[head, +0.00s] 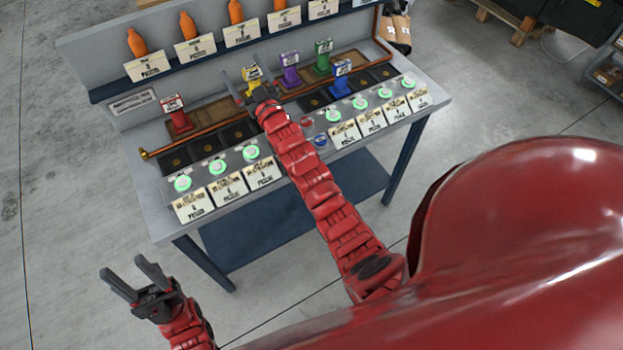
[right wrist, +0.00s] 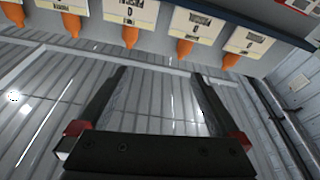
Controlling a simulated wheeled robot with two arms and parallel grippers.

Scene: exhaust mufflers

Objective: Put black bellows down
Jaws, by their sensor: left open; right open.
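I cannot make out black bellows for certain in either view. My right gripper (head: 256,72) is over the workbench (head: 150,205) by a yellow stamp-like piece (head: 252,76); the head view does not show whether they touch. In the right wrist view this gripper (right wrist: 158,74) has its fingers spread, with nothing between them. My left gripper (head: 121,265) is open and empty over the floor, left of the bench front.
Red (head: 178,117), purple (head: 289,74), green (head: 323,63) and blue (head: 341,82) stamp-like pieces stand on the bench. A copper-coloured pipe (head: 190,144), dark square pads and green-lit buttons (head: 183,183) lie around them. Orange bottles (head: 188,27) line the raised back shelf.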

